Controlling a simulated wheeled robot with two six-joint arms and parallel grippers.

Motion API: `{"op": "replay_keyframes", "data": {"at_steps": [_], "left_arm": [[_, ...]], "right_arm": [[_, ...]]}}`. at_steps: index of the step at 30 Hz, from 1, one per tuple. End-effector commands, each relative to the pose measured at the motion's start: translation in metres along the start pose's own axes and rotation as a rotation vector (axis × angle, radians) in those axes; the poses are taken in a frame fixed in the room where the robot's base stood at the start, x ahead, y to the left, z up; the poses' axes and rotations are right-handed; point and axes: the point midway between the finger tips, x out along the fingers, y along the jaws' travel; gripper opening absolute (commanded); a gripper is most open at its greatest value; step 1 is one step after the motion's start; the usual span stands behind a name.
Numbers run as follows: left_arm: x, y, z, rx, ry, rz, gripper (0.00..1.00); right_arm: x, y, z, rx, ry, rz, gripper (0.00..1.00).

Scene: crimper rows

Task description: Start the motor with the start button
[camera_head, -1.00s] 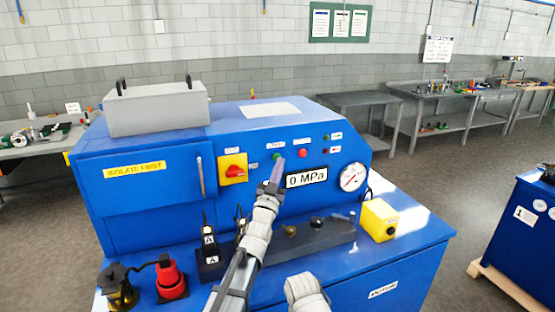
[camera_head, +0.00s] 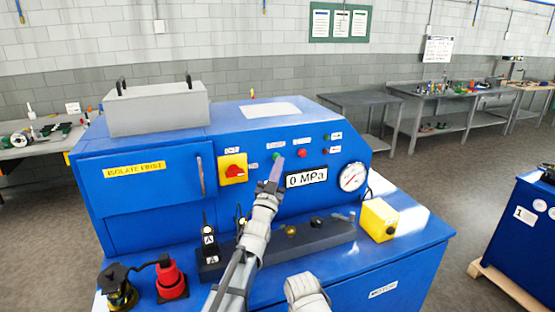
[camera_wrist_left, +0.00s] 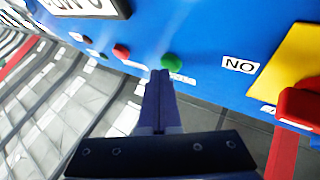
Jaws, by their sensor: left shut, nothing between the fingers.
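The green start button (camera_head: 277,156) is on the blue front panel of the machine (camera_head: 320,150), left of a red button (camera_head: 302,154). My left gripper (camera_head: 278,164) is shut and empty, with its fingertips at or just in front of the green button. In the left wrist view, the green button (camera_wrist_left: 172,62) shows just beyond and right of the shut fingertips (camera_wrist_left: 159,74); I cannot tell whether they touch.
A red rotary switch on a yellow plate (camera_head: 233,169) is left of the buttons. A gauge (camera_head: 352,177) is on the right. Below are a dark valve block (camera_head: 330,236), a yellow box (camera_head: 379,220) and a red plug (camera_head: 170,280).

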Motion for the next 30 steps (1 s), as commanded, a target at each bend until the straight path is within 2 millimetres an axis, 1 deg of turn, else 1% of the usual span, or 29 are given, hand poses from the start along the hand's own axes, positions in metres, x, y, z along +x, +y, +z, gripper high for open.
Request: {"op": "replay_keyframes", "data": {"at_steps": [11, 20, 30], "left_arm": [[0.004, -0.003, 0.003, 0.0, 0.0, 0.0, 0.0], [0.003, -0.003, 0.002, 0.0, -0.001, -0.001, 0.0], [-0.008, 0.005, -0.005, -0.001, -0.001, 0.0, 0.0]], "right_arm": [[0.0, 0.0, 0.0, 0.0, 0.0, 0.0, 0.8], [0.0, 0.0, 0.0, 0.0, 0.0, 0.0, 0.8], [0.001, 0.0, 0.0, 0.0, 0.0, 0.0, 0.8]]}}
